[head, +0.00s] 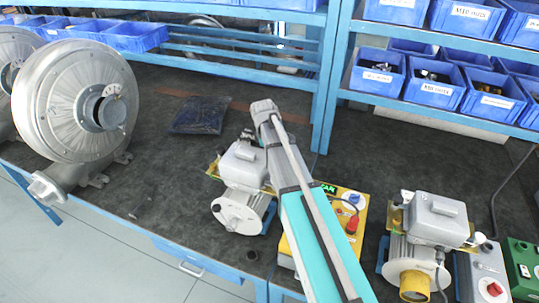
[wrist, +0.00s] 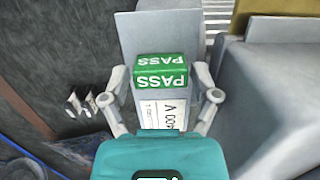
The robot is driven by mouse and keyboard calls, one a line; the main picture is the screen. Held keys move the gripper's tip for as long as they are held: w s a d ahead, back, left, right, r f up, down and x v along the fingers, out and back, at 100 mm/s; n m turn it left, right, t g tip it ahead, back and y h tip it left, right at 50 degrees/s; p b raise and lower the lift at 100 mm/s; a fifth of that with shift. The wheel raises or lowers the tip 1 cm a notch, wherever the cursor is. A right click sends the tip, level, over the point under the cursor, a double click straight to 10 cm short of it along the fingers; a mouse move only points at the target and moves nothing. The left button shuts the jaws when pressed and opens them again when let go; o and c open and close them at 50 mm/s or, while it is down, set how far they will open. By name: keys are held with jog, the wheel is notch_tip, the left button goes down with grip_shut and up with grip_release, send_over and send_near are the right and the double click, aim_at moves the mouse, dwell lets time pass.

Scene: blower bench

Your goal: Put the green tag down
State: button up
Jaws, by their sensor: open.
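The green tag (wrist: 160,82), marked PASS in white on two faces, shows in the middle of the wrist view. It appears to rest on the light grey box top (wrist: 152,38) of a motor. My gripper (wrist: 160,76) is open, with one finger on each side of the tag and small gaps visible. In the head view my arm reaches over the left motor (head: 242,170); my fingers are small there and the tag cannot be made out.
A yellow control box (head: 351,205) stands right of that motor. Another motor (head: 430,222) with a yellow end is farther right. A large grey blower (head: 75,100) stands at left, beside a dark packet (head: 200,115). Blue bins (head: 435,82) fill the rack behind.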

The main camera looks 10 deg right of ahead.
notch_tip(320, 180, up, 12)
jog(key=a+p, duration=0.1)
jog(key=p, duration=1)
jog(key=shift+w+a+p, duration=0.15)
jog(key=shift+w+p, duration=0.2)
dwell(0.4)
jog(key=s+d+m+y, duration=0.1)
jog(key=s+m, duration=1)
jog(key=s, duration=1)
jog(key=shift+d+t, duration=0.25)
jog(key=shift+t, duration=0.15)
jog(key=shift+f, duration=0.15)
notch_tip(320, 180, down, 8)
jog(key=b, duration=0.8)
